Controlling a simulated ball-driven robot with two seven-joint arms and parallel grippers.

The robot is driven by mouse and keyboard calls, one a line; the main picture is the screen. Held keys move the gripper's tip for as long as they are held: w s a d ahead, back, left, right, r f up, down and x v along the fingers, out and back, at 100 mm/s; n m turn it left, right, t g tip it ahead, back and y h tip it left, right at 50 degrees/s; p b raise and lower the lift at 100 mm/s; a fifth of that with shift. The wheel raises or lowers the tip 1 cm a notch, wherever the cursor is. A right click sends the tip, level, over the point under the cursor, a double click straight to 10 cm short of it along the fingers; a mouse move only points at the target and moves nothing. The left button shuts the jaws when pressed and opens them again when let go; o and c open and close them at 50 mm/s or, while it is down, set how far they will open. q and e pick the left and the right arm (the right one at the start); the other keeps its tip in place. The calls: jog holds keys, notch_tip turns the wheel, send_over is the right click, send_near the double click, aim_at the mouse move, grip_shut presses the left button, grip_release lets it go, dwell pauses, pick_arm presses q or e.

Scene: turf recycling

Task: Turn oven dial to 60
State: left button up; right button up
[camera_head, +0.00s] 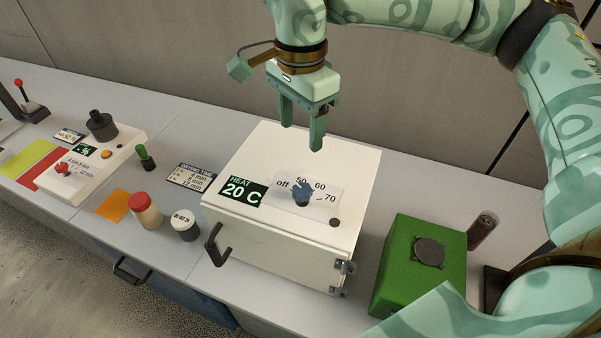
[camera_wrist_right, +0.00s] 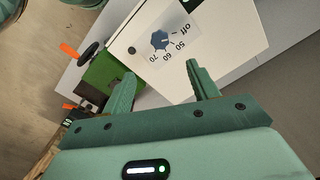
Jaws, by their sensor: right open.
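The white oven (camera_head: 252,157) stands on the counter, with a display on its top reading HEAT 20 C (camera_head: 242,190). The blue-grey dial (camera_head: 302,193) sits on a white label marked off, 50, 60 and 70. The dial also shows in the right wrist view (camera_wrist_right: 161,41), ahead of the fingers. Which mark it points to is hard to tell. My right gripper (camera_head: 301,122) is open and empty, above the back part of the oven, pointing down and apart from the dial; its two fingers also show in the right wrist view (camera_wrist_right: 162,88). My left gripper is not in view.
A green box (camera_head: 412,278) with a dark round cap stands right of the oven. A red-capped jar (camera_head: 146,212) and a white-lidded jar (camera_head: 186,225) stand left of it. The oven's dark handle (camera_head: 215,247) juts out in front. A wall runs behind the counter.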

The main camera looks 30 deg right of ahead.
aim_at(300, 190)
notch_tip(300, 190, down, 16)
jog(key=shift+r+b, duration=0.25)
jog(key=shift+b, duration=0.1)
jog(key=c, duration=1)
